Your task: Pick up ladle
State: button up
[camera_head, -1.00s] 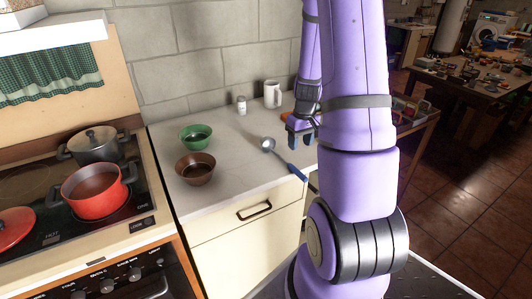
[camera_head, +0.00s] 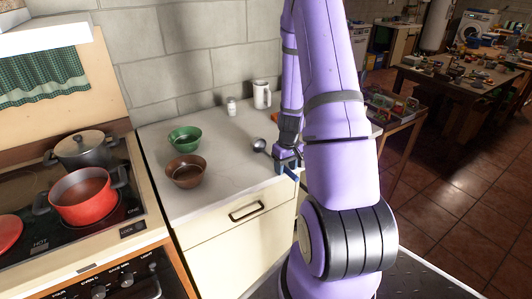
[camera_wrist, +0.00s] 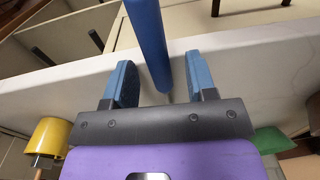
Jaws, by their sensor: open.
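The ladle (camera_head: 260,145) lies on the white counter (camera_head: 226,183), with its round grey bowl toward the wall and its blue handle toward the front edge. My gripper (camera_head: 287,166) is low over the counter at the handle and hides the middle of the ladle. In the wrist view, the blue ladle handle (camera_wrist: 149,40) runs between the two blue fingers of my gripper (camera_wrist: 161,82). The fingers are apart, with a gap on each side of the handle. The bowl of the ladle is hidden in the wrist view.
A green bowl (camera_head: 184,140) and a brown bowl (camera_head: 186,172) stand left on the counter. A white mug (camera_head: 262,94) and a small white shaker (camera_head: 231,106) stand near the wall. A red pot (camera_head: 82,200) is on the stove. The counter between the bowls and ladle is clear.

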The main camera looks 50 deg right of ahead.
jog(key=shift+c, duration=0.2)
grip_shut()
jog(key=shift+r, duration=0.15)
